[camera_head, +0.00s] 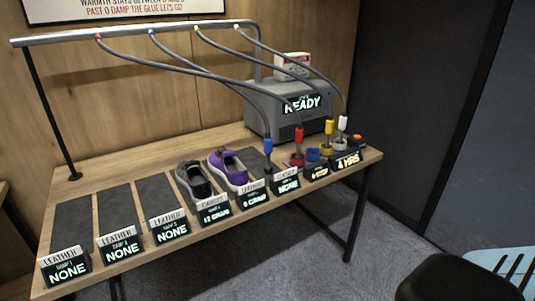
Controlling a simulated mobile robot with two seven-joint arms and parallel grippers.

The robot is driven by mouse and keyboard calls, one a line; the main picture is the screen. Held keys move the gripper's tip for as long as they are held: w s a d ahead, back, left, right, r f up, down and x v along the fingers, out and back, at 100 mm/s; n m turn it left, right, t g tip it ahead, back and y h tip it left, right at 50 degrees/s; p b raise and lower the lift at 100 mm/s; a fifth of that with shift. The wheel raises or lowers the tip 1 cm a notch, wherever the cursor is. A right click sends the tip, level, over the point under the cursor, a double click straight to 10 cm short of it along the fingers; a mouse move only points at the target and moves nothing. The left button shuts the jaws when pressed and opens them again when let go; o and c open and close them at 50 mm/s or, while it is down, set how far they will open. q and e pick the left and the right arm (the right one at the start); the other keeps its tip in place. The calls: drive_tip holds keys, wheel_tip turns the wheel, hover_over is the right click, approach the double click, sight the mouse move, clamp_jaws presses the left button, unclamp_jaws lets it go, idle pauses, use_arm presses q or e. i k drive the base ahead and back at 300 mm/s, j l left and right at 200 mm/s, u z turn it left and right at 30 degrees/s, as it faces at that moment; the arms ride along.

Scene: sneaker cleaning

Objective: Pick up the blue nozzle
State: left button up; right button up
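The blue nozzle (267,147) is at the end of a grey hose, near the front right part of the wooden table. It points down, with a dark tip below the blue collar. It stands just right of the purple sneaker (228,167), behind the small display signs. Whether its tip rests in a holder is too small to tell. The red nozzle (299,135), yellow nozzle (329,127) and white nozzle (342,122) stand in a row to its right. Neither of my grippers is in view.
The grey machine (262,114) reading READY stands behind the nozzles. Hoses hang from an overhead rail (120,35). A dark sneaker (192,182) lies left of the purple one. Bare dark mats (115,210) fill the table's left. A black rounded object (455,280) is at bottom right.

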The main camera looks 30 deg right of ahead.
sight(268, 139)
drive_tip(key=l+u, duration=0.4)
drive_tip(key=l, duration=0.85)
drive_tip(key=l+u, duration=0.45)
drive_tip(key=l, duration=0.85)
